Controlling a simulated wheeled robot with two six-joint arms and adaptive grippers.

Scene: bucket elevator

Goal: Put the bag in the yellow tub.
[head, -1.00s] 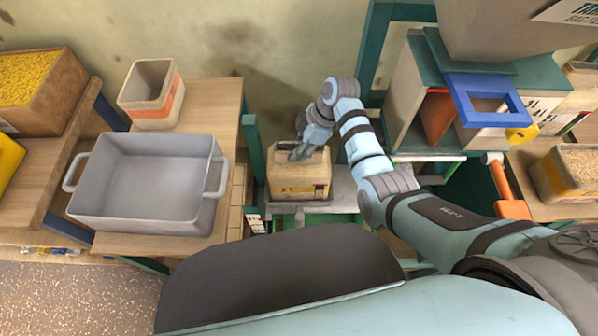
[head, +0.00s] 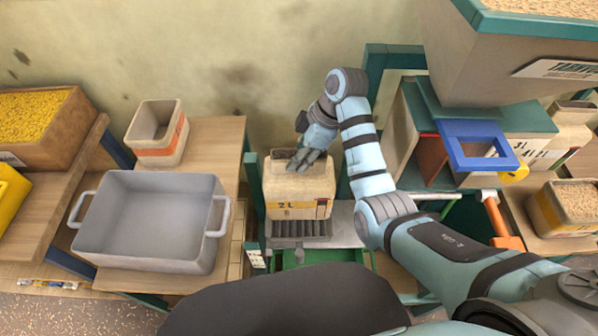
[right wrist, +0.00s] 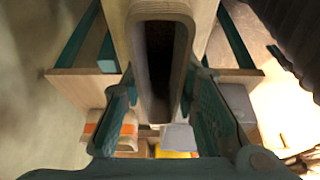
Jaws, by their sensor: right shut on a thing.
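My right gripper (head: 305,158) is shut on the upper rim of a beige container (head: 298,200) marked "2 L", with a yellow-orange band. The container is upright and appears raised above a grey roller platform (head: 300,230). In the right wrist view, my fingers (right wrist: 160,105) stand either side of its beige rim (right wrist: 160,12), which has a dark slot-like opening. A yellow thing (head: 10,195) is cut off by the left edge of the head view; its full shape is hidden. I cannot make out a separate bag. My left gripper is out of view.
A grey two-handled tub (head: 150,255) and a small orange-banded tub (head: 157,148) stand on the wooden table at left. A box of yellow grains (head: 65,150) is farther left. A hopper machine with a blue frame (head: 478,145) stands at right, near a grain box (head: 570,190).

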